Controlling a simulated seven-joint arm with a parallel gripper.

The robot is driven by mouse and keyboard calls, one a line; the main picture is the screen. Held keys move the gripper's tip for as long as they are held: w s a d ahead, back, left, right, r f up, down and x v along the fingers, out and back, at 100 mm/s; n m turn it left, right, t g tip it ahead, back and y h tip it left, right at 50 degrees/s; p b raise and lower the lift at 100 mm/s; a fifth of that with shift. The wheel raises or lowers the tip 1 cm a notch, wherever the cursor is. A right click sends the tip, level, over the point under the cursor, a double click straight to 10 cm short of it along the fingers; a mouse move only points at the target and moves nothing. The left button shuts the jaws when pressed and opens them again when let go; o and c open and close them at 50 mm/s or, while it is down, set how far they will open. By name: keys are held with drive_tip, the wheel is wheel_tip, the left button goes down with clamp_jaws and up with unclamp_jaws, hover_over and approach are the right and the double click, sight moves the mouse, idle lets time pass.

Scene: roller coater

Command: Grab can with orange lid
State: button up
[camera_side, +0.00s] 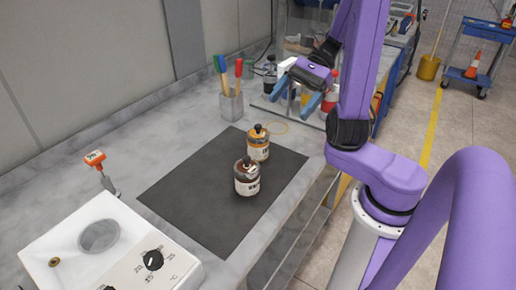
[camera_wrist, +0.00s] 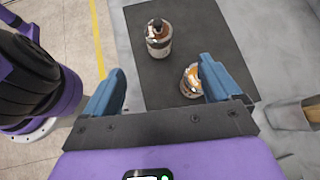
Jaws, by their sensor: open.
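The can with the orange lid (camera_side: 258,143) stands upright on the dark mat (camera_side: 185,197), near its back right part. In the wrist view the orange-lidded can (camera_wrist: 190,80) shows beside the right finger, which partly covers it. A second can with a brown lid (camera_side: 247,177) stands in front of it in the side view; it also shows in the wrist view (camera_wrist: 158,38). My gripper (camera_side: 304,90) is open and empty, raised above the bench beyond the cans. In the wrist view my gripper (camera_wrist: 160,85) has its blue fingers spread wide.
A holder (camera_side: 231,106) with coloured-handled tools stands behind the mat. A white hotplate device (camera_side: 105,250) is at the front left, with an orange-topped item (camera_side: 95,158) near it. Several bottles stand behind my gripper. The mat's left part is clear.

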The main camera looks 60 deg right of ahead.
drive_tip(key=d+m+t, duration=0.2)
drive_tip(key=m, duration=0.1)
drive_tip(key=m+t+h, duration=0.2)
drive_tip(key=m+t, duration=0.4)
drive_tip(key=m, duration=0.1)
approach(252, 142)
drive_tip(key=w+f, duration=0.2)
drive_tip(key=w, duration=0.1)
drive_tip(key=w+f, duration=0.1)
drive_tip(key=shift+w+a+f, duration=0.3)
drive_tip(key=shift+w+f, duration=0.05)
drive_tip(key=shift+f, duration=0.05)
drive_tip(key=shift+h, duration=0.3)
drive_tip(key=shift+r+x, duration=0.1)
drive_tip(key=shift+x, duration=1.2)
drive_tip(key=shift+r+x, duration=0.15)
drive_tip(key=shift+x, duration=1.15)
drive_tip(key=shift+a, duration=0.2)
drive_tip(key=c, duration=1.2)
